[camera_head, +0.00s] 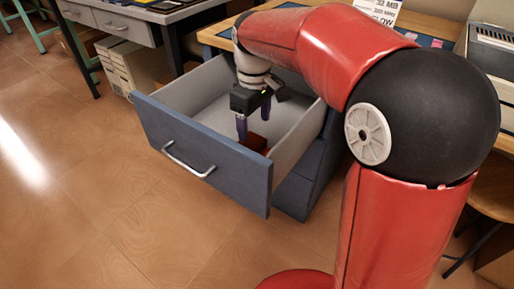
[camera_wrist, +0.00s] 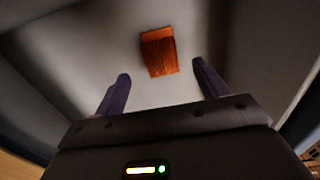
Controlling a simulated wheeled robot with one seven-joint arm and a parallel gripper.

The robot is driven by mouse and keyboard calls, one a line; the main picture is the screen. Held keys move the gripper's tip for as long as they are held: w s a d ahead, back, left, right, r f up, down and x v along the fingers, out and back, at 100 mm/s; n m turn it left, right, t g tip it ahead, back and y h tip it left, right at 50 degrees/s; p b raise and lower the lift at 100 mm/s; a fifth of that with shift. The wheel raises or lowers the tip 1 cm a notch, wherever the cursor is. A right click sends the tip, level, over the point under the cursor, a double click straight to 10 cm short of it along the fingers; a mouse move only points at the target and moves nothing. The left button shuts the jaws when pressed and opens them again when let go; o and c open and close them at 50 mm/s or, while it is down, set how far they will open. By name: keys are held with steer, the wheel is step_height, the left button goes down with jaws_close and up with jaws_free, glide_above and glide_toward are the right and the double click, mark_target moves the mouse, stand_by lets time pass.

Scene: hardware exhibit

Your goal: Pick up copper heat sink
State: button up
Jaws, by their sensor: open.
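The copper heat sink (camera_wrist: 159,52) is a small orange-brown finned block lying on the light floor of an open drawer. In the head view the heat sink (camera_head: 255,142) shows near the drawer's front right inside corner, partly hidden by the drawer front. My gripper (camera_wrist: 160,84) is open and empty, with its two purple fingers apart. In the wrist view the heat sink lies beyond the fingertips, roughly centred between them, and is not touched. In the head view my gripper (camera_head: 254,122) reaches down into the drawer, just above and beside the heat sink.
The blue-grey drawer (camera_head: 225,163) is pulled out, its front and side walls close around my gripper. Its floor is otherwise bare where visible. A wooden-topped desk (camera_head: 445,22) stands above and behind it. The tiled floor (camera_head: 90,215) to the left is clear.

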mark_target(252, 140)
steer(key=f, duration=0.7)
steer(key=shift+w+a, duration=0.15)
steer(key=shift+a, duration=0.15)
steer(key=shift+c, duration=0.4)
steer(key=c, duration=0.8)
